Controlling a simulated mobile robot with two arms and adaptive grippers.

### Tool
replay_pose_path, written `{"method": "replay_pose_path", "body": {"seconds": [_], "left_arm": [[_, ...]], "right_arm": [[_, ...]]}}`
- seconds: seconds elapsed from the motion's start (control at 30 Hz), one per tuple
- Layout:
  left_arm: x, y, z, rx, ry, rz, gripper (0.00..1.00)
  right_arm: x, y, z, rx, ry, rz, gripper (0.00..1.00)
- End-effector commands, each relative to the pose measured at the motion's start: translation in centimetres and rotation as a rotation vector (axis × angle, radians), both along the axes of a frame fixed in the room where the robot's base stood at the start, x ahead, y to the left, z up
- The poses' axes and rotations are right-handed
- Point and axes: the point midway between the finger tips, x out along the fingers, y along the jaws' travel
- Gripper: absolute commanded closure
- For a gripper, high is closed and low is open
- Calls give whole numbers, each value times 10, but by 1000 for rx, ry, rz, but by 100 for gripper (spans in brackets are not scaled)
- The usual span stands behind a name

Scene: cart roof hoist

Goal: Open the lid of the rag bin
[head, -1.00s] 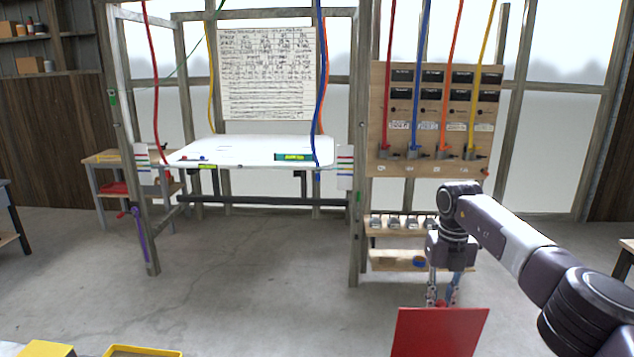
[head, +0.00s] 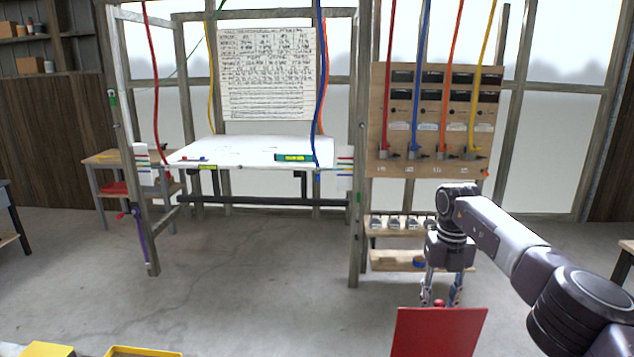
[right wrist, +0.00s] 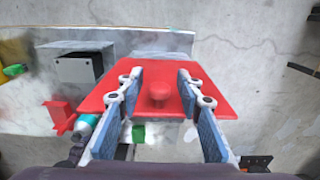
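The rag bin's lid is a red panel (head: 438,332) at the bottom right of the head view; it also shows in the right wrist view (right wrist: 205,97). A small red knob (right wrist: 158,93) stands on it, seen also in the head view (head: 439,303). My right gripper (head: 441,298) points down at the lid's far edge. In the right wrist view its fingers (right wrist: 158,98) are spread on both sides of the knob, with gaps. The bin's body is hidden or out of frame. My left gripper is not in view.
A white-topped bench (head: 250,150) stands inside a post frame at centre left. A pegboard (head: 433,120) with coloured hoses stands behind my right arm, above a low shelf (head: 400,262). Yellow-edged trays (head: 145,351) are at bottom left. The floor (head: 240,270) between is clear.

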Motion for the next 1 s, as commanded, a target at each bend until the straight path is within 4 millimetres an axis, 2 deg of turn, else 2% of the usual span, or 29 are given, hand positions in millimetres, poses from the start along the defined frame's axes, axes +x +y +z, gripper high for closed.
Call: {"method": "replay_pose_path", "body": {"seconds": [0.17, 0.8, 1.0], "left_arm": [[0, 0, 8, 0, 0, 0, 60], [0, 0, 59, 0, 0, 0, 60], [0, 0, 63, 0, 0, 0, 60]], "right_arm": [[0, 0, 10, 0, -1, 0, 67], [0, 0, 74, 0, 1, 0, 67], [0, 0, 81, 0, 1, 0, 67]]}}
